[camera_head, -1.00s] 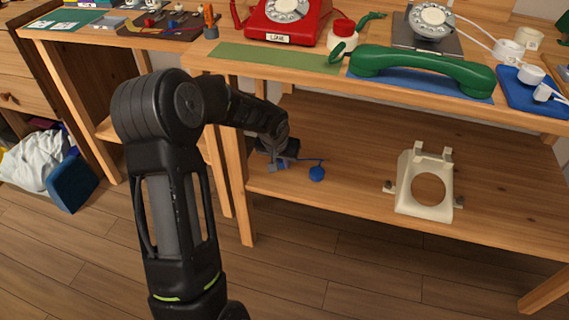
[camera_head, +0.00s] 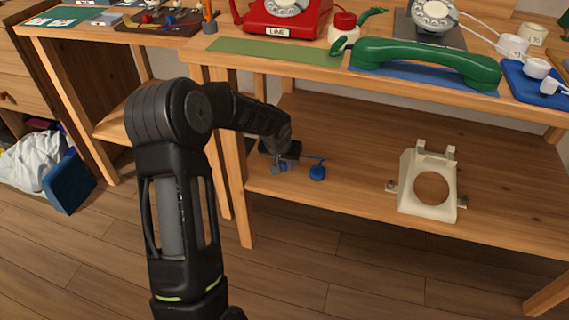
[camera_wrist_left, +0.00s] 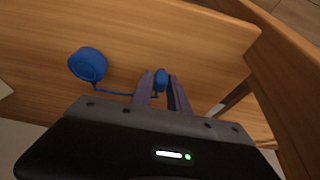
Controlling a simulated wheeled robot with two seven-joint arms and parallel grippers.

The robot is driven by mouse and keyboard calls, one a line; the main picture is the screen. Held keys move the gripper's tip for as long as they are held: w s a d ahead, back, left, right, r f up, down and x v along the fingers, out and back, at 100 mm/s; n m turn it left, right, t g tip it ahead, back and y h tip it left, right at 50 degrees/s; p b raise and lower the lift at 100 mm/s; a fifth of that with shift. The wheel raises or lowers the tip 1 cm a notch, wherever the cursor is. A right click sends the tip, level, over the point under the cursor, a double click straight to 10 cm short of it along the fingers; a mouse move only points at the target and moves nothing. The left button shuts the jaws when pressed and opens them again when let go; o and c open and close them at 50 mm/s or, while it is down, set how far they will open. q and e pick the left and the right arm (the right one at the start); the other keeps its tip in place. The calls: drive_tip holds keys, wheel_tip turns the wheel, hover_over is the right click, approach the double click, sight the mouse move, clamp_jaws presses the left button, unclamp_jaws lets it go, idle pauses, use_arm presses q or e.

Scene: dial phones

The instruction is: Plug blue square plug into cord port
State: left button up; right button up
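My left gripper (camera_head: 281,167) reaches down to the wooden lower shelf, near its left end. In the left wrist view a small blue plug (camera_wrist_left: 161,80) shows between the fingertips of my left gripper (camera_wrist_left: 161,76). The fingers are apart with the plug filling most of the gap; whether they press on it is unclear. A thin blue cord (camera_wrist_left: 112,94) runs from near the left finger to a round blue piece (camera_wrist_left: 88,65), which also shows on the shelf in the head view (camera_head: 317,173). The plug's shape is partly hidden. I cannot identify the cord port. My right gripper is out of view.
A cream base with a round hole (camera_head: 428,190) lies on the lower shelf to the right. On the tabletop above are a green handset (camera_head: 425,62) on a blue mat, a red phone (camera_head: 283,15) and white cups (camera_head: 513,45). A table leg (camera_head: 236,190) stands close left of my gripper.

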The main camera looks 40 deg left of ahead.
use_arm(q)
drive_tip(key=o, duration=0.3)
drive_tip(key=p+v, duration=0.2)
drive_tip(key=v, duration=0.2)
drive_tip(key=p+v, duration=0.2)
drive_tip(key=v, duration=0.2)
drive_tip(key=shift+w+d, duration=0.15)
drive_tip(key=shift+w, duration=0.1)
idle(0.7)
